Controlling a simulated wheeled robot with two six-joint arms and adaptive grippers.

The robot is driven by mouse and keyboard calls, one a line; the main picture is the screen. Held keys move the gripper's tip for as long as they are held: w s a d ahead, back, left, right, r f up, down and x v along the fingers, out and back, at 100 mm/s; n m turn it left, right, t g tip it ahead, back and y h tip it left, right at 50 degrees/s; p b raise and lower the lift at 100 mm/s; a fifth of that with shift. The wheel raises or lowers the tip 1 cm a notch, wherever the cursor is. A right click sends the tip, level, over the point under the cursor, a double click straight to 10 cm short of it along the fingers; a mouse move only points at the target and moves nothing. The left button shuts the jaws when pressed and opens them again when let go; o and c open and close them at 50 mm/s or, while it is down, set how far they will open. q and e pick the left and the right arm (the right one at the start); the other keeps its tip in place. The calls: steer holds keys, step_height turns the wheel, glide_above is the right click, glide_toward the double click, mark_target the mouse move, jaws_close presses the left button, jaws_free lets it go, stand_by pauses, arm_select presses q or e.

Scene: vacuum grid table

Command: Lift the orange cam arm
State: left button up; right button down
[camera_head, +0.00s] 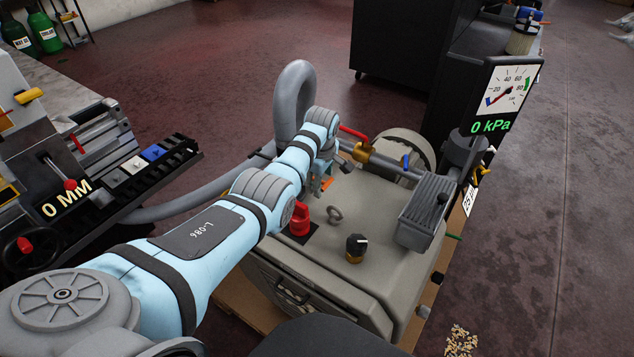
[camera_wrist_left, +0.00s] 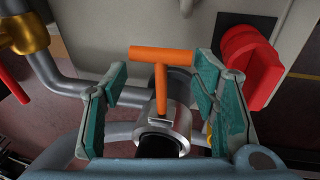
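The orange cam arm (camera_wrist_left: 162,55) is a T-shaped handle on a silver coupling (camera_wrist_left: 165,122) in the left wrist view. A small orange bit of it (camera_head: 327,184) shows in the head view, mostly hidden by my left arm. My left gripper (camera_head: 320,181) is at the coupling on top of the grey machine. In the left wrist view its teal-padded fingers (camera_wrist_left: 161,78) are open, one on each side of the cam arm's stem, with gaps visible on both sides. My right gripper is not in view.
A red knob (camera_head: 300,221) stands close to my left gripper, and its red body (camera_wrist_left: 250,65) shows right of the fingers. A grey hose (camera_head: 294,90) arches behind. A red-handled valve (camera_head: 354,133) is nearby. The gauge (camera_head: 508,91) reads 0 kPa.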

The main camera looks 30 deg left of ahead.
arm_select(q)
steer(key=shift+o, duration=1.4)
steer(key=shift+w+d+f, duration=0.15)
steer(key=shift+w+f, duration=0.1)
steer(key=shift+w, duration=0.1)
steer(key=shift+s, duration=0.3)
steer(key=v, duration=1.2)
steer(key=shift+a, duration=0.25)
steer(key=shift+d, duration=0.1)
